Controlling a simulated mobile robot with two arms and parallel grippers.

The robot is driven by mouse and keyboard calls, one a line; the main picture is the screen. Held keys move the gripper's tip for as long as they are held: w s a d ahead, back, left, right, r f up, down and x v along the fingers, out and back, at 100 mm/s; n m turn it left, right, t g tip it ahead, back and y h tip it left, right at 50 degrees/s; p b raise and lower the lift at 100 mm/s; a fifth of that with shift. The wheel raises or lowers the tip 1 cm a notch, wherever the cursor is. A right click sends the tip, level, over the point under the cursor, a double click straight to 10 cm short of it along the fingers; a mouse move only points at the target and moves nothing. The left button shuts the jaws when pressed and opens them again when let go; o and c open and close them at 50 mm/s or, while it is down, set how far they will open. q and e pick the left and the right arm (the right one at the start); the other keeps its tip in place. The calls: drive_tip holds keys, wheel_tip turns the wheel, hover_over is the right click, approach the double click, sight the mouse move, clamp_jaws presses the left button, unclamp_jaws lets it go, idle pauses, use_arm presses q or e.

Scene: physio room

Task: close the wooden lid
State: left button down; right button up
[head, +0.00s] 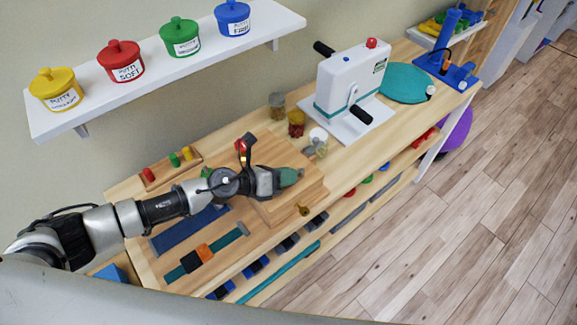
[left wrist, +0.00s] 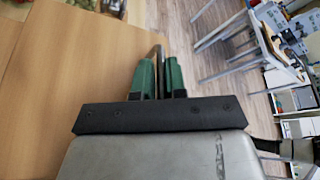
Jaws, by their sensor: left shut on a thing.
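A wooden box (head: 285,213) stands on the workbench, with a small brass-coloured knob (head: 303,210) by its front. Its wooden lid (head: 272,150) shows behind my left gripper (head: 290,177); the arm hides part of the lid and box, so I cannot tell the lid's exact angle. In the left wrist view, the lid's broad wooden face (left wrist: 75,75) fills the left side. There the green fingers of my left gripper (left wrist: 158,80) are close together at the lid's edge, with a thin greyish strip between them. My right gripper is not in view.
Jars (head: 296,122) and a white crank machine (head: 350,85) stand to the right on the workbench (head: 230,255). A small peg rack (head: 170,168) lies behind my arm. A wall shelf (head: 160,65) holds putty tubs above. The floor (head: 430,220) at the right is clear.

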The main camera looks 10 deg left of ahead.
use_arm(q)
drive_tip(key=shift+s+d+f, duration=0.15)
drive_tip(key=shift+s+f, duration=0.1)
drive_tip(key=shift+f, duration=0.25)
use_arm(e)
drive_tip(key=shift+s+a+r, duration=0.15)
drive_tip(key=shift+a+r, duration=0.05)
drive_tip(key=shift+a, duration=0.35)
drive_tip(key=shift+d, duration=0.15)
use_arm(q)
drive_tip(key=c, duration=1.2)
unclamp_jaws()
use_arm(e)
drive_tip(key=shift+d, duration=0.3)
